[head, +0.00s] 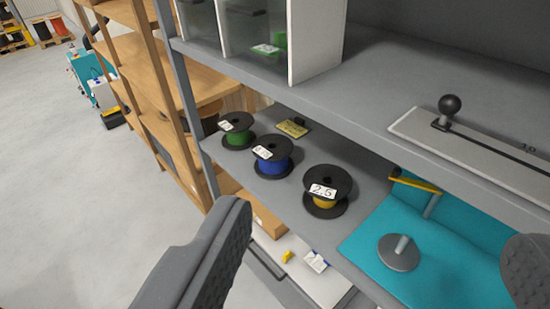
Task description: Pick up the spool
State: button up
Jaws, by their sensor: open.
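Three black-flanged spools stand in a row on a grey shelf. The one with green cable (238,134) is at the left and farthest. The one with blue cable (272,159) is in the middle. The one with yellow cable (326,193) is nearest, at the right, with a white label that seems to read 2.5. My gripper (375,245) is open and empty. Its left finger is at the lower left and its right finger is at the right edge. The spools lie beyond the fingers and apart from them. Which spool the task means is not shown.
A higher grey shelf (375,80) hangs over the spools, with a slider and a black knob (450,105). A teal mat with a grey disc stand (399,253) is right of the spools. A lower surface holds small items. Wooden shelving (185,90) stands left; open floor lies beyond.

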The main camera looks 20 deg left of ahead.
aim_at(273, 151)
jog(key=u, duration=0.05)
jog(key=k, duration=0.6)
jog(key=u, duration=0.7)
jog(key=i, duration=1.75)
jog(key=z, duration=0.25)
